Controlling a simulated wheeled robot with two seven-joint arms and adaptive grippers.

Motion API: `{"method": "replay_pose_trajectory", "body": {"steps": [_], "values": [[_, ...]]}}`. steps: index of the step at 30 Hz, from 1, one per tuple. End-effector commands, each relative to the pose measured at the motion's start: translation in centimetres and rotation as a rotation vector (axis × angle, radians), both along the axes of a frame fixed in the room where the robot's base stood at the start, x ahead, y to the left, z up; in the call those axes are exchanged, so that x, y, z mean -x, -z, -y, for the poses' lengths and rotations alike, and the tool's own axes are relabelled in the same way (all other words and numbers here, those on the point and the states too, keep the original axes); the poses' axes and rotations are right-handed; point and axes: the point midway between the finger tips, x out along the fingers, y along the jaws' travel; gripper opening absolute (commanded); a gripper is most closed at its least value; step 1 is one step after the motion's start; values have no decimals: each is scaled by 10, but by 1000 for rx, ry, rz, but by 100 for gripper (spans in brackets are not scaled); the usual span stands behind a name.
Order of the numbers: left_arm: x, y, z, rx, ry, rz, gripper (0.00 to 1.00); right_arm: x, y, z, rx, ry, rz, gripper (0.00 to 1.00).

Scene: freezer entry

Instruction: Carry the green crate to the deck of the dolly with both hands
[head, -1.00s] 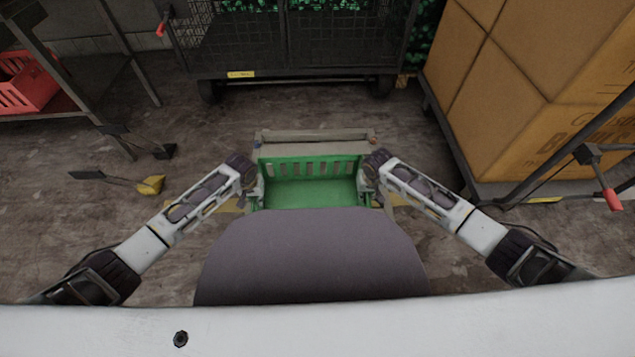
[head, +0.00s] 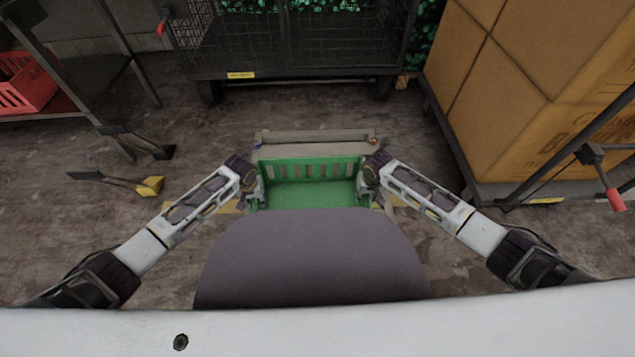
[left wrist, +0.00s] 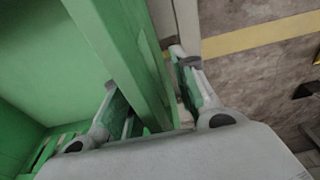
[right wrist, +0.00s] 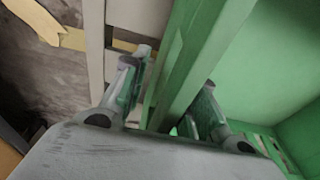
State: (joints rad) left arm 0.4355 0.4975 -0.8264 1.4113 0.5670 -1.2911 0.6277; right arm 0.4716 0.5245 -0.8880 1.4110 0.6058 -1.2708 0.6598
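The green crate (head: 313,194) is in front of me at the middle of the head view, its near part hidden by my body. My left gripper (head: 254,190) is at its left side wall and my right gripper (head: 370,188) at its right side wall. In the left wrist view, the fingers (left wrist: 148,92) stand apart on both sides of the green wall, with slim gaps showing. In the right wrist view, the fingers (right wrist: 168,92) straddle the other wall likewise. A pale grey frame (head: 315,136) shows behind and below the crate; whether it is the dolly, I cannot tell.
A black mesh cart (head: 290,73) stands at the back. Large brown cartons (head: 535,90) on a cart stand at the right. A rack with a red crate (head: 25,85) is at the left. A yellow-ended tool (head: 150,186) lies on the floor at left.

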Motion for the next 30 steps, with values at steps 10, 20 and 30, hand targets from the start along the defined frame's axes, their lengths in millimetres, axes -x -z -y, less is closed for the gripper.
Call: {"method": "replay_pose_trajectory", "body": {"steps": [10,20,30], "values": [[1,-9,1,3,0,2,28,0,0,-1,-2,-1,0,28],[5,-39,1,3,1,2,28,0,0,-2,-3,-1,0,28],[11,-80,1,1,0,2,28,0,0,-2,-3,-1,0,28]]}}
